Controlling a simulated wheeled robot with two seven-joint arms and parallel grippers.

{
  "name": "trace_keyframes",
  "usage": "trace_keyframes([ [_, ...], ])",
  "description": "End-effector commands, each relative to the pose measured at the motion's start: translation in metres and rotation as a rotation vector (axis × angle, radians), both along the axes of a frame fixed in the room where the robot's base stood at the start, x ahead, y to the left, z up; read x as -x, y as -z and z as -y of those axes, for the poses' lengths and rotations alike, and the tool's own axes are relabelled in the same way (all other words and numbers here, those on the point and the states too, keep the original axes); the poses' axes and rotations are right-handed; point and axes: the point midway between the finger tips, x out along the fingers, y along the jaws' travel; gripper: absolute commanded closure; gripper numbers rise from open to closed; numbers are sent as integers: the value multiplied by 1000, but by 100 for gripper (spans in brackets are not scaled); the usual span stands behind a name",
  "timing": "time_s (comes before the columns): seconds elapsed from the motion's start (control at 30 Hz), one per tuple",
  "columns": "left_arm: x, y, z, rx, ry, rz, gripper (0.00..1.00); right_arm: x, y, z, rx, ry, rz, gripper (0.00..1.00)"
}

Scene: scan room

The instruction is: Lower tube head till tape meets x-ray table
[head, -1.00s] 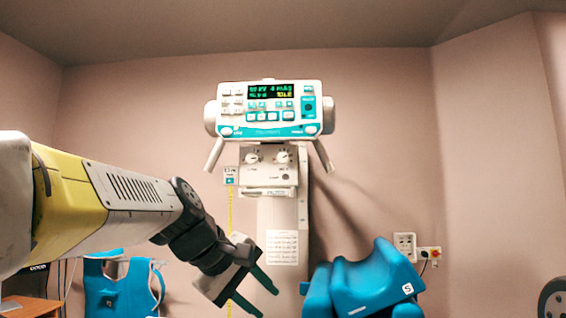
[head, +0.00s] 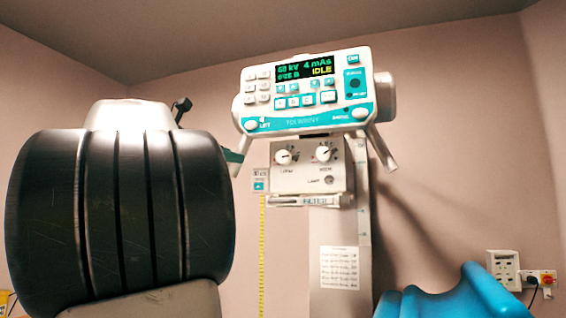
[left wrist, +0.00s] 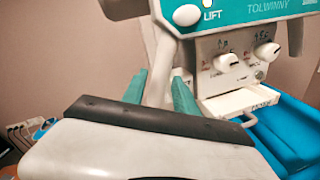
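The tube head (head: 310,92) is a white and teal console with a lit display reading IDLE, knobs below and a grey handle on each side. A yellow tape (head: 262,255) hangs straight down from a small label box under its left side; its lower end is out of view. The x-ray table's top is not in view. My left gripper (left wrist: 160,76) has its teal fingers apart, one on each side of the left handle (left wrist: 158,45), by the LIFT button (left wrist: 187,15). I cannot tell whether they touch it. In the head view my arm hides most of the gripper.
A blue cushion (head: 455,297) lies at the lower right, and blue padding also shows in the left wrist view (left wrist: 290,130). The grey column (head: 340,265) stands below the head. Sockets (head: 520,275) are on the right wall. Pink wall is clear around the head.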

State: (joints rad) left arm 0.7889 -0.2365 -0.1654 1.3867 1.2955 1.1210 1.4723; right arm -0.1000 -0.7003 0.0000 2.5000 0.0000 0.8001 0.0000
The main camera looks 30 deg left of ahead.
Motion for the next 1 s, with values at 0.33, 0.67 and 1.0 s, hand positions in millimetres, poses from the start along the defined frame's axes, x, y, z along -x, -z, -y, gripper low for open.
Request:
trace_keyframes([
  [0.33,-54,1,6,0,3,-3,65,0,0,0,0,0,0,64],
  [0.67,-70,1,8,-2,1,-2,65,0,0,0,0,0,0,64],
  [1.0,-70,1,8,-2,1,-2,100,0,0,0,0,0,0,64],
])
